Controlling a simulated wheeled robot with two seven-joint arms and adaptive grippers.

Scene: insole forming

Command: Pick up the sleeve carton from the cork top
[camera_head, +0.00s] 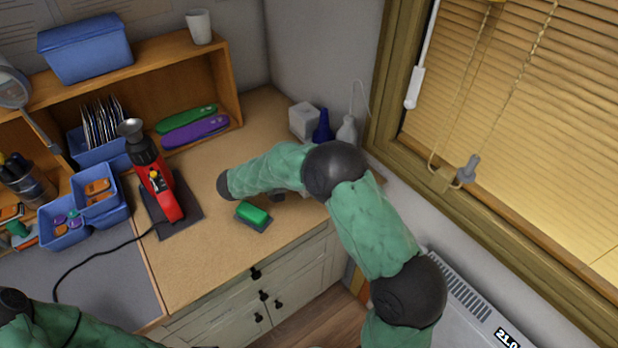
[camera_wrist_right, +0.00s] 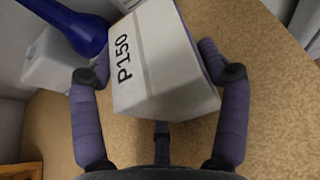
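In the head view my right arm hides most of that gripper. My left arm shows at the bottom left, with its gripper out of view.
A green-topped block (camera_head: 253,215) lies near the front of the cork top (camera_head: 195,270). A red tool (camera_head: 160,187) stands on a dark mat at left. A shelf and window border the area.

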